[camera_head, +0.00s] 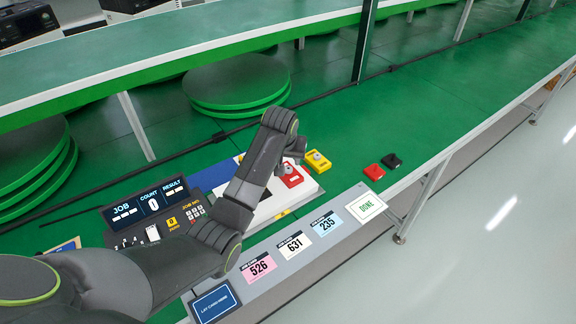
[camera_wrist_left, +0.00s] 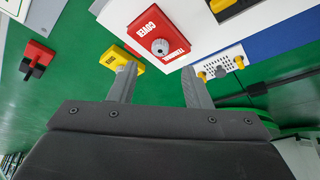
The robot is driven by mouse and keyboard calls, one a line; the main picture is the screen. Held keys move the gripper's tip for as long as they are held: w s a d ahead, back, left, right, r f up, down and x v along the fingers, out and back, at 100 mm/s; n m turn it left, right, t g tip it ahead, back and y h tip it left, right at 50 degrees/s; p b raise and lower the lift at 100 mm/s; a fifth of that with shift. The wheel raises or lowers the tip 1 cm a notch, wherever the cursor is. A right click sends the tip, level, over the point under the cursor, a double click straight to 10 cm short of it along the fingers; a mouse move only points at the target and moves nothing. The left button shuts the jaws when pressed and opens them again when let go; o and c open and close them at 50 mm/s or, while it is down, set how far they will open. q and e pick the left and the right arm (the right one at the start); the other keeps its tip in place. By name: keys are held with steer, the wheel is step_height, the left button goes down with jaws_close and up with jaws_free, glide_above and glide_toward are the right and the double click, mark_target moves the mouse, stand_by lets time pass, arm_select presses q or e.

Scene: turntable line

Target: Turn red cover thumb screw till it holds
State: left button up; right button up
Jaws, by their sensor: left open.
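The red cover (camera_wrist_left: 143,22), marked "TERMINAL COVER", lies on a white unit in the left wrist view. Its round grey thumb screw (camera_wrist_left: 160,47) stands near the cover's edge closest to my gripper. In the head view the red cover (camera_head: 292,180) is partly hidden by my left arm. My left gripper (camera_wrist_left: 159,70) is open and empty, its two fingers apart on either side of the screw's line. The screw appears just beyond the fingertips, not between them. In the head view my left gripper (camera_head: 298,158) is above the cover, its fingers hard to make out. My right gripper is not in view.
A yellow block (camera_head: 320,165) with a grey knob stands close behind the red cover. Red (camera_head: 374,172) and black (camera_head: 392,160) blocks lie on the green bench to the right. A job display (camera_head: 150,203) stands left. Coloured cards (camera_head: 295,243) line the front edge.

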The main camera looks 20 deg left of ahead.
mark_target(288, 169)
arm_select(q)
steer(key=x, duration=0.5)
steer(key=shift+x, duration=0.85)
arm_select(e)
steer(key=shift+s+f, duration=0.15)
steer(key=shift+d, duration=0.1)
arm_select(q)
jaws_close()
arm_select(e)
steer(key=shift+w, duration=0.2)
